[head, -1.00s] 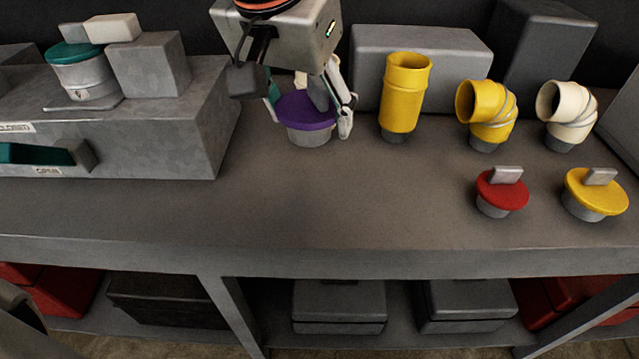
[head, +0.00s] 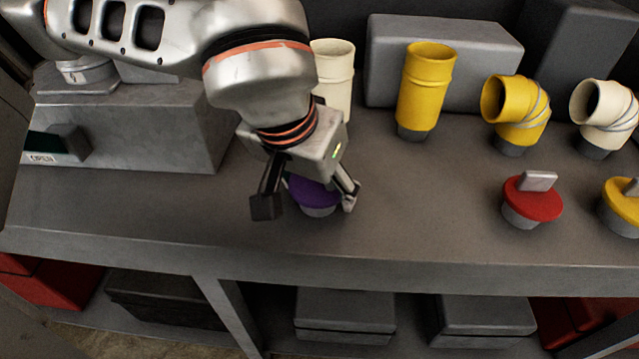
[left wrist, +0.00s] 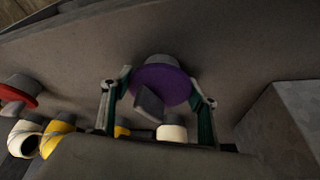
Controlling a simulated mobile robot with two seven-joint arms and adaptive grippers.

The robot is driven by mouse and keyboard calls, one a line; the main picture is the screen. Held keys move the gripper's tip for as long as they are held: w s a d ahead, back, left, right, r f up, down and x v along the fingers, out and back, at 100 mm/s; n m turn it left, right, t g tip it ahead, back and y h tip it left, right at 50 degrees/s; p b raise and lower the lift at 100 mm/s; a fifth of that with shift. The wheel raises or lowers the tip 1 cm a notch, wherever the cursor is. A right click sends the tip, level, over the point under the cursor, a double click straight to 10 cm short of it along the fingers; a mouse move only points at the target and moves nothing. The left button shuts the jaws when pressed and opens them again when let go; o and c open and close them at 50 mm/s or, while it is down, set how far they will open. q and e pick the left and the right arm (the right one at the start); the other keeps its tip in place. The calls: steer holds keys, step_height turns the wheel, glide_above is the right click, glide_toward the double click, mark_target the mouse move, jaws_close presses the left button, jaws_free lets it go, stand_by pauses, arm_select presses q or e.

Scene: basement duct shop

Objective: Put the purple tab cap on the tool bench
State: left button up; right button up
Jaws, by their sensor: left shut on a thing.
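The purple tab cap (head: 317,197) has a purple disc on a grey round base. My left gripper (head: 308,200) is shut on it, close over the tool bench (head: 420,220) toward its front edge. My gripper hides part of the cap in the head view. In the left wrist view, the purple disc (left wrist: 168,84) and its grey tab sit between the two fingers of my left gripper (left wrist: 160,88). I cannot tell whether its base touches the bench. My right gripper is not in view.
A cream pipe (head: 335,75), a yellow pipe (head: 424,90), a yellow elbow (head: 518,112) and a cream elbow (head: 605,115) stand behind. A red tab cap (head: 532,200) and a yellow one (head: 622,205) are at right. A grey block (head: 130,130) stands left. The front middle is clear.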

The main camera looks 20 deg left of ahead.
arm_select(q)
steer(key=o, duration=1.1)
steer(key=p+v, duration=0.3)
steer(key=v, duration=0.9)
steer(key=shift+r, duration=0.15)
steer(key=shift+s, duration=0.15)
